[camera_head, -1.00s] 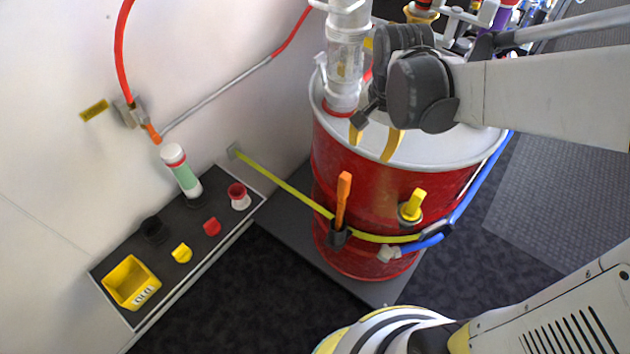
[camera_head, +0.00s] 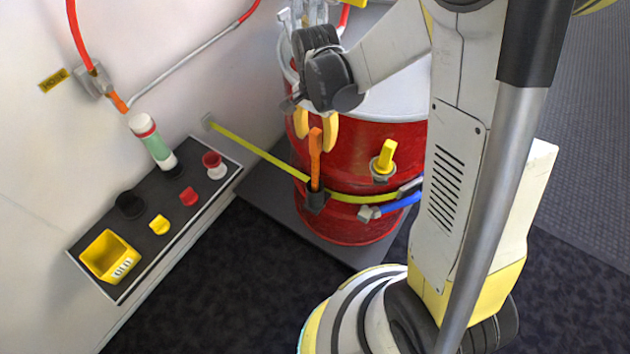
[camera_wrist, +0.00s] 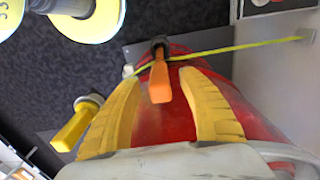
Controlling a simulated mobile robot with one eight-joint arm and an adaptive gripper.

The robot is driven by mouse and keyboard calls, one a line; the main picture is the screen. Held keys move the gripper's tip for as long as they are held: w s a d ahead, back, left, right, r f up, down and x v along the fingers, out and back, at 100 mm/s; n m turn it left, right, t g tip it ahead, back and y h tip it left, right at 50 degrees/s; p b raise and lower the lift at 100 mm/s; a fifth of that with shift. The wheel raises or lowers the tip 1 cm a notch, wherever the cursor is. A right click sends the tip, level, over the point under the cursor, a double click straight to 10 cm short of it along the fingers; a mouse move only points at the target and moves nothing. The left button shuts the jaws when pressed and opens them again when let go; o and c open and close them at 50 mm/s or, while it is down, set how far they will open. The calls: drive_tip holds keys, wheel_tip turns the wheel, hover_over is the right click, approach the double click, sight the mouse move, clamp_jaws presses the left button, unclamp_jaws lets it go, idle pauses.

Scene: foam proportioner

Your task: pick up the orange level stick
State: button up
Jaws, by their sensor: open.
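The orange level stick (camera_head: 315,155) stands upright in a dark holder (camera_head: 314,201) on the front of the red drum (camera_head: 345,225). My gripper (camera_head: 315,141) is open, with its two yellow fingers at the top of the stick, one to each side of it in the head view. In the wrist view, the stick (camera_wrist: 160,82) shows between the spread fingers (camera_wrist: 162,118), nearer the left one. I see a gap on both sides there and no contact.
A yellow handle (camera_head: 385,157) sticks out of the drum to the right of the stick. A yellow strap (camera_head: 262,153) runs from the wall to the drum. A shelf (camera_head: 135,262) at the left holds a yellow bin (camera_head: 107,257) and small parts.

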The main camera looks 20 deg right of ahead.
wheel_tip(320, 180, down, 3)
drive_tip(key=shift+b, duration=0.5)
drive_tip(key=shift+r, duration=0.1)
clamp_jaws()
wheel_tip(320, 180, up, 18)
drive_tip(key=p, duration=0.7)
drive_tip(key=shift+r, duration=0.1)
wheel_tip(320, 180, up, 12)
drive_tip(key=p, duration=0.9)
